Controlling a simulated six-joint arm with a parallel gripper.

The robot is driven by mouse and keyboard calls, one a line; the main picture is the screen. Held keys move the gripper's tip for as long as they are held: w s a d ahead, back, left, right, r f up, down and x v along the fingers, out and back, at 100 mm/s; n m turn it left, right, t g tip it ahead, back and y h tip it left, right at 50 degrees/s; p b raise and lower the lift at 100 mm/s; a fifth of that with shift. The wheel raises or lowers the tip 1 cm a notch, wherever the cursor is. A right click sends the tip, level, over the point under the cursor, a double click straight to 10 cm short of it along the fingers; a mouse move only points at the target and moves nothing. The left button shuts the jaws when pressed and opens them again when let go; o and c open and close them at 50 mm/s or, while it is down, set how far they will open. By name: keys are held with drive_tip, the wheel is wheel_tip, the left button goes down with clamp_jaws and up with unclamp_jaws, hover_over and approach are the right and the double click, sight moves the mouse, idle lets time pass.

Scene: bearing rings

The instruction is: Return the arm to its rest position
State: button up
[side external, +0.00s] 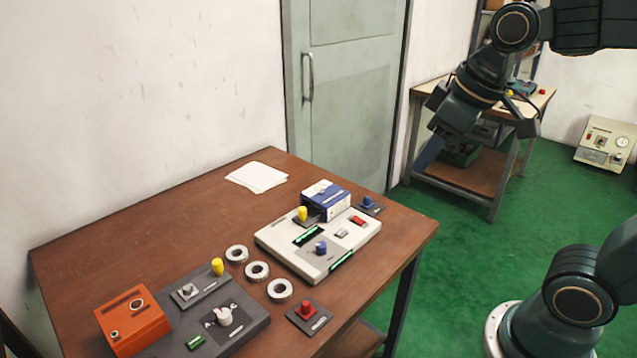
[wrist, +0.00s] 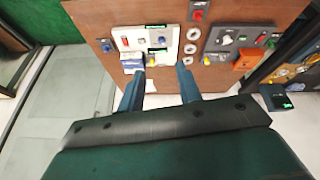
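My gripper (side external: 426,158) is up in the air to the right of the brown table (side external: 130,235), apart from everything on it. In the wrist view the two blue fingers of my gripper (wrist: 160,76) stand wide apart with nothing held between them. Three silver bearing rings lie in a row on the table: one near the yellow knob (side external: 237,254), a middle one (side external: 257,271) and a front one (side external: 280,290). The rings also show in the wrist view, the middle one (wrist: 190,49) between its two neighbours.
A white control panel (side external: 290,262), a blue-and-white box (side external: 326,199), a dark panel (side external: 245,335), an orange box (side external: 133,319) and paper sheets (side external: 257,177) are on the table. A second table (side external: 470,180) stands behind my arm. Green floor between the tables is clear.

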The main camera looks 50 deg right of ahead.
drive_tip(key=s+f+m+t, duration=0.1)
drive_tip(key=s+f+m, duration=0.1)
drive_tip(key=s, duration=0.5)
drive_tip(key=shift+s+a+f, duration=0.2)
drive_tip(key=shift+s+f, duration=0.1)
drive_tip(key=shift+f, duration=0.1)
idle(0.6)
